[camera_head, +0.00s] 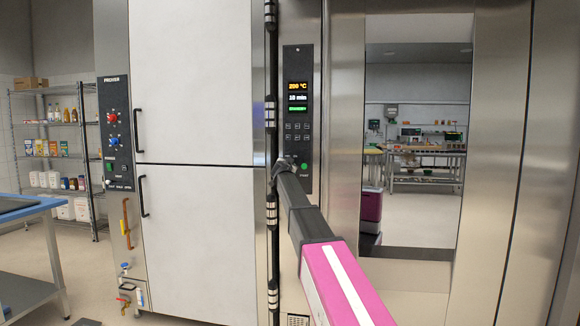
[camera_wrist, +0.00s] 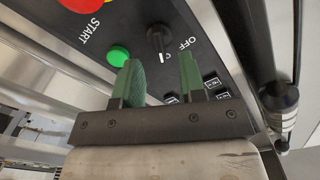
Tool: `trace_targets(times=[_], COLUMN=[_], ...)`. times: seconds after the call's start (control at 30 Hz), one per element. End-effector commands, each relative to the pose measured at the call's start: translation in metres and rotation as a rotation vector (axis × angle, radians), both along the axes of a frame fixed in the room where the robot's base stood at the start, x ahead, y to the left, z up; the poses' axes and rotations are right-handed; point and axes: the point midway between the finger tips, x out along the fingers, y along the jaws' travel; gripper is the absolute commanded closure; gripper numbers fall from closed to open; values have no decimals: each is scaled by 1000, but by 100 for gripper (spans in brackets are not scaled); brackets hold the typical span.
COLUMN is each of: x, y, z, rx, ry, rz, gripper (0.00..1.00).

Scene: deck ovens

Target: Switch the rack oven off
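The rack oven's control panel (camera_head: 298,120) is upright left of the glass door in the head view, its display lit with 200 °C and 18 min. My gripper (camera_head: 281,163) is at the panel's lower left and hides what is behind it. In the wrist view a black knob (camera_wrist: 157,40) with a white pointer line sits beside an OFF label and a second, partly hidden label beginning with O. The pointer is turned away from OFF, toward the second label. My gripper (camera_wrist: 160,66) is open, its green fingers either side of the knob's line, apart from it and holding nothing.
A green button (camera_wrist: 118,55) marked START is close to the left finger; a red button (camera_wrist: 85,4) is beyond it. A metal hinge or post (camera_wrist: 279,97) stands right of the gripper.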

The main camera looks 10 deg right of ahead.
Motion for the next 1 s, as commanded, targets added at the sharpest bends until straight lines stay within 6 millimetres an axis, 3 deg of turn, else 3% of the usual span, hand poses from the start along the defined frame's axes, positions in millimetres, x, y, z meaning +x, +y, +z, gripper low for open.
trace_targets(times=[0.03, 0.2, 0.53, 0.57, 0.67, 1.0], x=[13, 33, 36, 36, 36, 36], y=[-3, -10, -12, -12, -12, -12], z=[0, 0, -1, -1, -1, -1], rx=[0, 0, 0, 0, 0, -16], ry=[0, 0, 0, 0, 0, 6], rz=[-1, 0, 0, 0, 0, -1], gripper=[63, 63, 63, 66, 99, 100])
